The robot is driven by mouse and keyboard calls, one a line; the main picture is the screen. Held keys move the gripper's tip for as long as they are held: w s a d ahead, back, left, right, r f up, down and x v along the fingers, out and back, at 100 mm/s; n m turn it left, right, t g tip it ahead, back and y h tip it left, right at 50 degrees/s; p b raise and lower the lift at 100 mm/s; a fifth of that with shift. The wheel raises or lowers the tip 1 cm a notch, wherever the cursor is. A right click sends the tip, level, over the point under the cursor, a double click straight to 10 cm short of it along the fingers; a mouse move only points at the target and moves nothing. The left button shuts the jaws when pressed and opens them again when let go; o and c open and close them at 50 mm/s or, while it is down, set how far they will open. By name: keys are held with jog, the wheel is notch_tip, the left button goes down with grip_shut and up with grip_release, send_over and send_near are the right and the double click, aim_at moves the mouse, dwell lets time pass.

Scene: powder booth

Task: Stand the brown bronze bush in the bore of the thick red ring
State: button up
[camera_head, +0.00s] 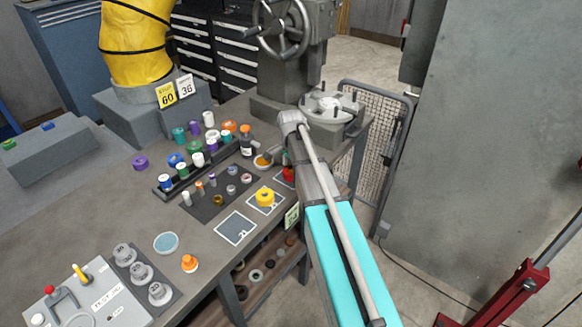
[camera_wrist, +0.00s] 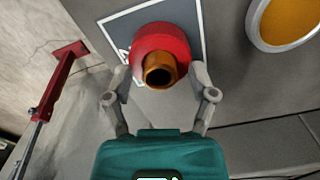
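The thick red ring (camera_wrist: 150,40) lies on a dark, white-edged card (camera_wrist: 115,25) in the wrist view. In the head view the red ring (camera_head: 288,173) is partly hidden by my arm. The brown bronze bush (camera_wrist: 160,72) shows end-on over the ring's bore, its open end towards the wrist camera. It appears to stand in the bore, sticking up out of it; its lower end is hidden. My gripper (camera_wrist: 161,82) is open, with a finger on each side of the bush and a clear gap to it. The fingers are hidden in the head view.
A round dish with orange contents (camera_wrist: 287,18) is close by; it also shows in the head view (camera_head: 262,161). A yellow ring (camera_head: 265,197) is on the neighbouring card. A bare card (camera_head: 236,228) lies nearer.

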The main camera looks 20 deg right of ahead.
jog(key=shift+r, duration=0.15)
dwell(0.3)
notch_tip(320, 180, up, 8)
jog(key=f+p, duration=0.1)
jog(key=p, duration=0.7)
jog(key=w+a, duration=0.1)
jog(key=w, duration=0.1)
jog(key=w+a+f+b, duration=0.1)
jog(key=w+a, duration=0.1)
jog(key=w+a+b, duration=0.1)
jog(key=w+a, duration=0.1)
jog(key=w, duration=0.1)
jog(key=shift+a+f, duration=0.15)
jog(key=shift+f, duration=0.05)
jog(key=shift+w+a+f, duration=0.15)
jog(key=shift+w+a, duration=0.55)
jog(key=shift+s, duration=0.15)
jog(key=s+n, duration=1.3)
jog(key=s, duration=1.6)
jog(key=shift+n, duration=0.4)
